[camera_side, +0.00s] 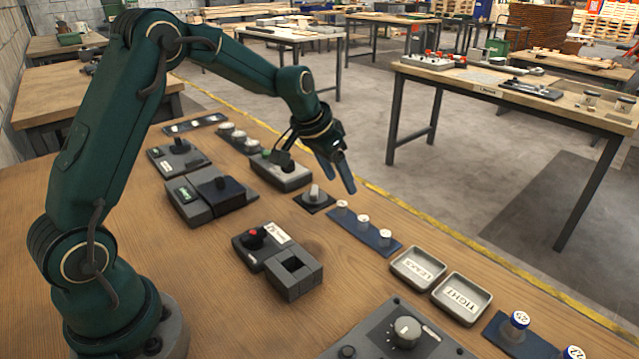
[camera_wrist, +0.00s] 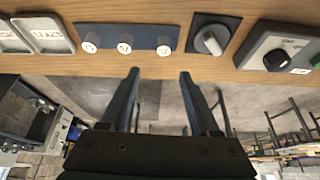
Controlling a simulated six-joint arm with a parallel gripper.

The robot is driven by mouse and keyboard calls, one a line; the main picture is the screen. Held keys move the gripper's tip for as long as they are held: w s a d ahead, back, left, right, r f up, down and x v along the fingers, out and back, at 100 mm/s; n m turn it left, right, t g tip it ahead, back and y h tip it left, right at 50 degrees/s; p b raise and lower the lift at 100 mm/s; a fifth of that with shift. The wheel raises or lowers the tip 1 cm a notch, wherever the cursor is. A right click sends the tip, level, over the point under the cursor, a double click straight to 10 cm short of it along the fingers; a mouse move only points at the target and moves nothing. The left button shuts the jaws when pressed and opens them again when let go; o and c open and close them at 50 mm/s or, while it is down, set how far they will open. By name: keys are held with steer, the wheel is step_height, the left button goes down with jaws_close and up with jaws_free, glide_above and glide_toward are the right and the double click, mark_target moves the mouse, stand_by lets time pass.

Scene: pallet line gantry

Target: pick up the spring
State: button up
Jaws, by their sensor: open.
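I cannot make out a spring in either view. My gripper (camera_side: 340,178) is open and empty, pointing down above the far edge of the workbench, near a dark plate with a grey knob (camera_side: 314,194). In the wrist view my gripper (camera_wrist: 160,74) has its two fingers apart with nothing between them. A blue strip (camera_side: 352,222) with several white-topped pegs lies near the gripper on the bench. The strip (camera_wrist: 145,35) and the knob (camera_wrist: 210,40) also show beyond the fingertips in the wrist view.
Two shallow trays, marked LEAKS (camera_side: 418,268) and TIGHT (camera_side: 461,298), stand right of the strip. A grey block with a square hole (camera_side: 295,275) and a grey box (camera_side: 283,174) are nearby. A panel with a dial (camera_side: 405,332) is in front. Bare wood lies between them.

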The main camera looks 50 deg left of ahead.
mark_target(341, 204)
steer(key=shift+s+a+f+g, duration=0.15)
steer(key=shift+f, duration=0.5)
steer(key=shift+s+a+f+g, duration=0.1)
steer(key=shift+f+g, duration=0.05)
steer(key=shift+f, duration=0.45)
steer(key=shift+x, duration=2.35)
jaws_close()
